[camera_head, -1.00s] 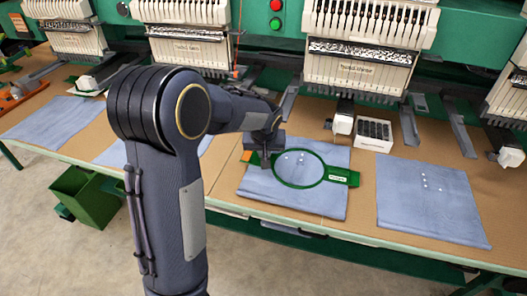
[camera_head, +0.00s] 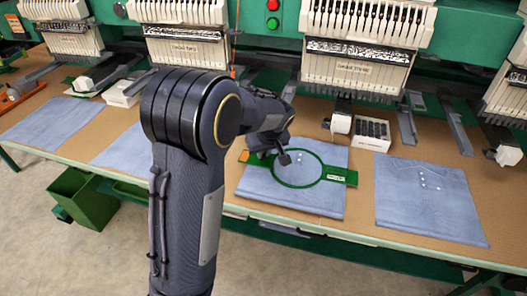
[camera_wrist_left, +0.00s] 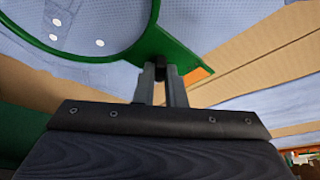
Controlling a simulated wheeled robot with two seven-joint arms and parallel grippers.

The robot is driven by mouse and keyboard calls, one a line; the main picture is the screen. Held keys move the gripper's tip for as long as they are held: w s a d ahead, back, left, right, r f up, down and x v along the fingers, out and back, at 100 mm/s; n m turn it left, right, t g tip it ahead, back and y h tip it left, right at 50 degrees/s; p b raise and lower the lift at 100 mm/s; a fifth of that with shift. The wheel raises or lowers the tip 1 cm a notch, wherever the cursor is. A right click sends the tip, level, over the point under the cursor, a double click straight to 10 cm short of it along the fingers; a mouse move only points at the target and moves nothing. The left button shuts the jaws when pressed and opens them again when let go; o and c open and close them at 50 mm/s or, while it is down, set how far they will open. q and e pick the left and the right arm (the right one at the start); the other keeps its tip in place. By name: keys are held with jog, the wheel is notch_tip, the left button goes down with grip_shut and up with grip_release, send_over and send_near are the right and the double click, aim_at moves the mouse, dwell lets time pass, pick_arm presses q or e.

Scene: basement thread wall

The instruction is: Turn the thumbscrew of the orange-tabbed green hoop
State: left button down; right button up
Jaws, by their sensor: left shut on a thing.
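The green hoop (camera_head: 340,176) lies on a blue cloth (camera_head: 318,206) on the table, with its orange tab (camera_head: 244,156) at the left end. My left gripper (camera_head: 268,157) is at the hoop's left side, between ring and orange tab, with the arm partly covering it. In the left wrist view, the fingers (camera_wrist_left: 161,78) are shut on the small dark thumbscrew (camera_wrist_left: 160,68) at the green hoop's edge (camera_wrist_left: 172,45). The orange tab (camera_wrist_left: 198,76) shows just right of the fingers. Most of the thumbscrew is hidden between the fingers. My right gripper is not in view.
Embroidery machine heads (camera_head: 352,72) stand close behind the hoop. A white box of dark spools (camera_head: 372,134) sits behind it to the right. Another blue cloth (camera_head: 432,205) lies at right. A green bin (camera_head: 84,198) is below the table's front edge.

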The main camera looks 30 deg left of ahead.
pick_arm(q)
jog(key=c, duration=1.5)
grip_release()
jog(key=v, duration=0.7)
jog(key=shift+s+d+r, duration=0.1)
jog(key=shift+r, duration=0.3)
